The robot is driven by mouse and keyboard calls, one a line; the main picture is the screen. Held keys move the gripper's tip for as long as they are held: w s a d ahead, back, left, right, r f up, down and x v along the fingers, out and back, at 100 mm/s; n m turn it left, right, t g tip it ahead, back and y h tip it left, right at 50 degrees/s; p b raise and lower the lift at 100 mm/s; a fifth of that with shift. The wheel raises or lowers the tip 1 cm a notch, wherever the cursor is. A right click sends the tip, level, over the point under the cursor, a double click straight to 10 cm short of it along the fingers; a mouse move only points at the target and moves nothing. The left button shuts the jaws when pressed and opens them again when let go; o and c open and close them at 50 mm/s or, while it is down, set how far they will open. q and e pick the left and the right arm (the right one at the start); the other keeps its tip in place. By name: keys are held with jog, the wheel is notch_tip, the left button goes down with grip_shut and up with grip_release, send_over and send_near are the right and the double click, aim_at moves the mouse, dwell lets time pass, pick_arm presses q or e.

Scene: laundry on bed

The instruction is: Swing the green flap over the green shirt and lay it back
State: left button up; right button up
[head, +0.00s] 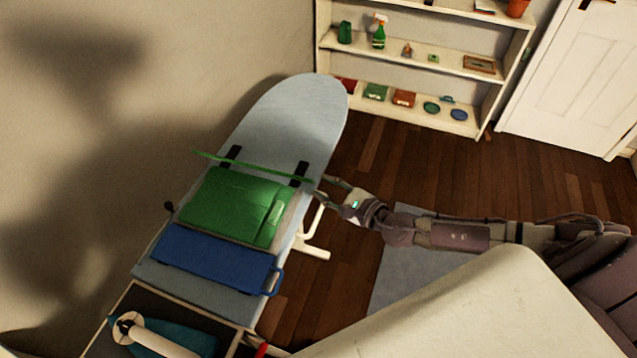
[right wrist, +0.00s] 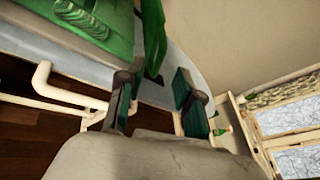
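The green flap (head: 255,167) shows as a thin, nearly edge-on strip across the ironing board, standing up at black hinge pieces. The folded green shirt (head: 228,203) lies flat on the board, just in front of the flap. My right gripper (head: 322,186) is at the flap's right end, beside the board. In the right wrist view my right gripper (right wrist: 155,82) has its fingers apart, with the end of the green flap (right wrist: 153,38) at the gap between the fingertips. I cannot tell whether a finger touches it. My left gripper is not in view.
A blue flap (head: 215,258) lies flat in front of the shirt. An iron (head: 165,335) sits at the board's near end. The board's far end (head: 295,115) is bare. A shelf (head: 415,55) with small items stands behind. A white bent tube (head: 313,232) sticks out below the board's right edge.

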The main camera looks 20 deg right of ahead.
jog(key=v, duration=0.9)
jog(key=w+d+f+m+g+h, duration=0.1)
jog(key=d+f+m+h, duration=0.15)
jog(key=f+m, duration=0.3)
jog(key=w+d+f+m+h, duration=0.1)
jog(key=d+f+m+h, duration=0.1)
jog(key=d+f+m, duration=0.4)
jog(key=s+d+f+m+g+h+b, duration=0.1)
jog(key=s+d+f+m+g+h, duration=0.1)
jog(key=s+f+m, duration=0.5)
jog(key=d+f+m+g+h+b, duration=0.1)
jog(key=f+m+g+h, duration=0.3)
jog(key=f, duration=0.7)
jog(key=s+a+f+m+g+y, duration=0.3)
jog(key=s+a+f+m, duration=0.1)
jog(key=s+f+m, duration=0.9)
jog(key=s+a+f+m+g+y, duration=0.1)
jog(key=s+a+f+m, duration=0.2)
jog(key=s, duration=0.5)
jog(key=s+a+f+m+g, duration=0.2)
jog(key=s+a+f+m, duration=0.1)
jog(key=s+a+m, duration=0.3)
jog(key=s+a, duration=0.2)
jog(key=shift+s+a+y+b, duration=0.2)
jog(key=shift+s+y+b, duration=0.1)
jog(key=shift+s+y, duration=0.05)
